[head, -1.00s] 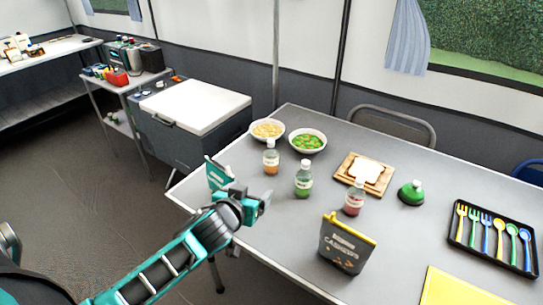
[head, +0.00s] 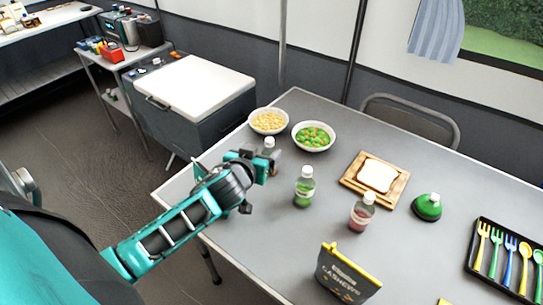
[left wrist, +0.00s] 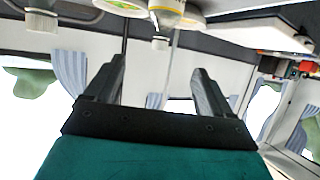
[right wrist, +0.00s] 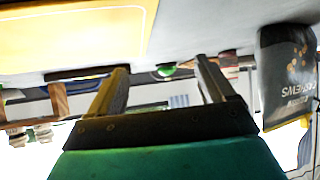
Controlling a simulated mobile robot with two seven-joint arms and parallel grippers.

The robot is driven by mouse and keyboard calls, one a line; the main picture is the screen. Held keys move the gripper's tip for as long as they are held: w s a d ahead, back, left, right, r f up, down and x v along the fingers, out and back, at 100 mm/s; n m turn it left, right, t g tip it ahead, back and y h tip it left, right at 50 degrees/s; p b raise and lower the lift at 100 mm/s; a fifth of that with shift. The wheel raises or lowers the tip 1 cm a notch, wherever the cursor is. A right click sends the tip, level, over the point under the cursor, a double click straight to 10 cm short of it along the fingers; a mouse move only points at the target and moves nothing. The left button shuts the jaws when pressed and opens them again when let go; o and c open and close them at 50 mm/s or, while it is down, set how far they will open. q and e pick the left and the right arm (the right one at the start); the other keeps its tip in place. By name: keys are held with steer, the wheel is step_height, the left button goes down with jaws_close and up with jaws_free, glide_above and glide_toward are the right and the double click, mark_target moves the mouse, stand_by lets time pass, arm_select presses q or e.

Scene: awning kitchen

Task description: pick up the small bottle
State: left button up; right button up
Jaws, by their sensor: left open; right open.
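Several small bottles stand upright on the grey table. The orange one (head: 269,144) shows only its cap and top in the head view; my left gripper (head: 268,167) hides the rest. A green bottle (head: 304,190) stands to its right, and a red one (head: 362,213) further right. My left gripper is open and empty; its two fingers (left wrist: 155,85) show apart in the left wrist view. A bottle (left wrist: 167,14) appears upside down above and beyond them there. My right gripper (right wrist: 162,75) is open and empty in its wrist view, and out of the head view.
Two bowls (head: 268,121) (head: 314,136) stand behind the bottles.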

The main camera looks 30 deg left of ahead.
arm_select(q)
steer(key=shift+w+a+f, duration=0.3)
steer(key=shift+w+f, duration=0.8)
steer(key=shift+f, duration=0.35)
steer(key=shift+w+a+f, duration=0.3)
steer(key=shift+w+f, duration=0.8)
steer(key=shift+f, duration=0.4)
steer(key=shift+w+a+f, duration=0.3)
steer(key=shift+w+f, duration=0.8)
steer(key=shift+f, duration=0.35)
steer(key=shift+c, duration=0.2)
steer(key=c, duration=1)
steer(key=shift+r, duration=0.1)
step_height(320, 180, up, 20)
steer(key=shift+f, duration=0.1)
